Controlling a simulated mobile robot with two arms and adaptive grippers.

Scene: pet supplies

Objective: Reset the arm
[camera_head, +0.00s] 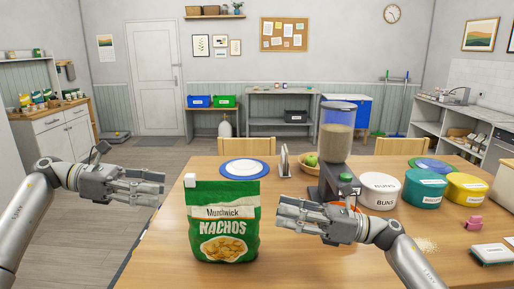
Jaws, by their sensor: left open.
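My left gripper (160,188) is open and empty. It hangs at the left, beyond the table's left edge, apart from the nachos bag. My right gripper (280,212) is just right of the bag and points left, over the table. Its finger gap is hard to make out. I see nothing held in it. The green nachos bag (224,226) stands upright near the front of the wooden table (170,250). It is between the two grippers.
A dispenser (337,145) stands behind my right gripper, with a bowl of fruit (309,163) beside it. A blue-rimmed plate (244,169) lies behind the bag. Several labelled tubs, including a white one (379,190), stand at the right. The table's front left is clear.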

